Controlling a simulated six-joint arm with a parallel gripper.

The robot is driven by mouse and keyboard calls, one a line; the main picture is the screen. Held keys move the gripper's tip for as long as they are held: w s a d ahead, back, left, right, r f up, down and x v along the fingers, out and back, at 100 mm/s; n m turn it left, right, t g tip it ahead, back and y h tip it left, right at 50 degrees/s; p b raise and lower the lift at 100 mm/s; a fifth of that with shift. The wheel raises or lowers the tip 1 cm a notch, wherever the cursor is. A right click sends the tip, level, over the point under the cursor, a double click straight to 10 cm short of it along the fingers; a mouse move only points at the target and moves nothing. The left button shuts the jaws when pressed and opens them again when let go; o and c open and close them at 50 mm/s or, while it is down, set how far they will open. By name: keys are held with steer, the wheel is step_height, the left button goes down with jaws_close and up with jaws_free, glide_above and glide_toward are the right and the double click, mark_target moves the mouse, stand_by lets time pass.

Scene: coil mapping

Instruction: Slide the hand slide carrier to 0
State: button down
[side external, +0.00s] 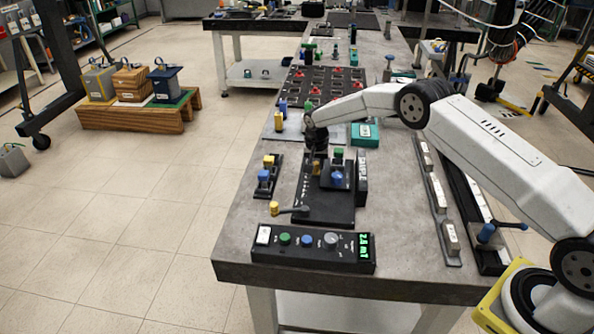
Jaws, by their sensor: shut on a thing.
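A dark carrier (337,182) with blue and green parts on it sits on a black base plate (325,214) in the middle of the near bench. I take it to be the hand slide carrier. My gripper (315,160) points down at its left edge, shut on a small upright part there, where a little yellow shows. The fingertips are small and dark, so the exact contact is hard to see. A narrow dark strip with pale marks (361,180) stands along the plate's right side; its numbers are too small to read.
A lever with a yellow knob (274,208) lies at the plate's near left. A control box (313,250) with knobs and a lit green display stands at the front. A small stand (265,176) is left; a teal box (364,134) is behind. Rails (470,210) lie right.

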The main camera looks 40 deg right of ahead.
steer(key=c, duration=0.5)
jaws_free()
steer(key=shift+r, duration=0.1)
steer(key=shift+r, duration=3.4)
